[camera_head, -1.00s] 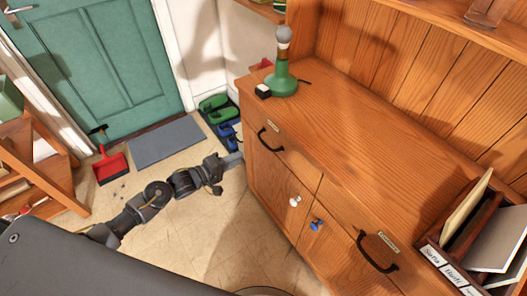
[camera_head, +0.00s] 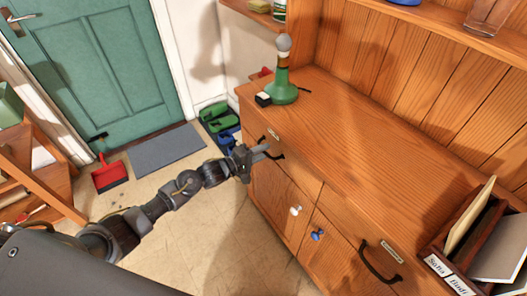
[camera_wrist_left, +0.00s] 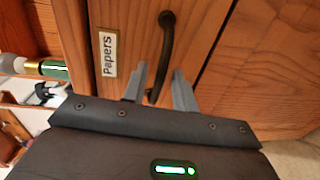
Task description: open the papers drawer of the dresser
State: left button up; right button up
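The wooden dresser (camera_head: 345,125) has two top drawers. The papers drawer (camera_head: 296,156) is the left one and looks shut, with a dark bow handle (camera_head: 278,156). In the left wrist view its label (camera_wrist_left: 109,54) reads "Papers", and the dark handle (camera_wrist_left: 167,45) stands beside it. My left gripper (camera_head: 264,151) is at this handle. In the left wrist view my left gripper (camera_wrist_left: 160,72) is open, with its two fingers apart on either side of the handle's lower end. I cannot tell whether either finger touches it. My right gripper is out of view.
A second drawer with a dark handle (camera_head: 378,263) is to the right. White (camera_head: 295,210) and blue (camera_head: 318,234) knobs sit on the doors below. A green bottle-like object (camera_head: 282,88) and a file box (camera_head: 450,262) stand on top. The floor before the dresser is clear.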

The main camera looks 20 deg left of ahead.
pick_arm(q)
jog(key=shift+w+d, duration=0.35)
jog(key=shift+w, duration=0.05)
grip_shut()
jog(key=shift+s, duration=0.1)
